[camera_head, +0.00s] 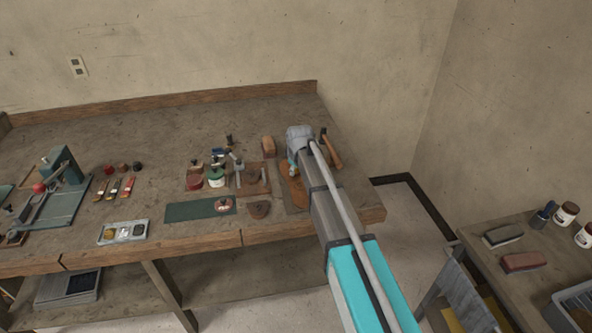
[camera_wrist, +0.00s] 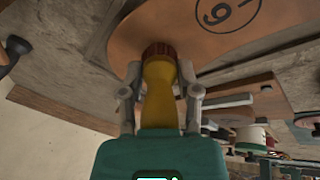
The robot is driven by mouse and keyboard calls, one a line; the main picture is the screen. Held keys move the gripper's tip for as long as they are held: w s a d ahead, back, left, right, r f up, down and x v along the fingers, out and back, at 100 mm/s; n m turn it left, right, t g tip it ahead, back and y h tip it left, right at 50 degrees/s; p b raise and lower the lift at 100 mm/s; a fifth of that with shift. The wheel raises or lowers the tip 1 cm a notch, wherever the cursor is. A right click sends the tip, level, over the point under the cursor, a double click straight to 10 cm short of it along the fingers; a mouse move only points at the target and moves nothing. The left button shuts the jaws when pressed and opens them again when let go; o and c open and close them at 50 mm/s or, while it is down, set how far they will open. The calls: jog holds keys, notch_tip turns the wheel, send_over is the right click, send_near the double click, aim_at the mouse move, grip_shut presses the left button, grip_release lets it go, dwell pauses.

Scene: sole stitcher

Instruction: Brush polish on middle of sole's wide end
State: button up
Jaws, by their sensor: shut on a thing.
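The sole (camera_wrist: 215,38) is a flat tan leather piece with a circled number printed on it. In the head view the sole (camera_head: 296,193) lies at the right end of the bench, partly hidden by my arm. My gripper (camera_wrist: 161,97) is shut on a brush with a yellow handle (camera_wrist: 159,88) and a round reddish-brown head. The brush head is at the near edge of the sole's wide part in the wrist view; whether it touches cannot be told. In the head view my gripper (camera_head: 293,166) is over the sole, mostly hidden by the arm.
A hammer (camera_head: 331,150) lies right of my arm. The bench's middle back is clear.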

jog(key=shift+w+a, duration=0.15)
jog(key=shift+w, duration=0.5)
jog(key=shift+w+a, duration=0.15)
jog(key=shift+w, duration=0.5)
jog(key=shift+w, duration=0.1)
jog(key=shift+w+a+f, duration=0.1)
jog(key=shift+w+a, duration=0.15)
jog(key=shift+w, duration=0.5)
jog(key=shift+w+a, duration=0.2)
jog(key=shift+w, duration=0.55)
jog(key=shift+s, duration=0.15)
jog(key=shift+s+d, duration=0.25)
jog(key=shift+s, duration=0.5)
jog(key=shift+s+d, duration=0.2)
jog(key=shift+s, duration=0.55)
jog(key=shift+s+d, duration=0.2)
jog(key=shift+s, duration=0.65)
jog(key=shift+s+d, duration=0.2)
jog(key=shift+s, duration=0.6)
jog(key=shift+s, duration=0.1)
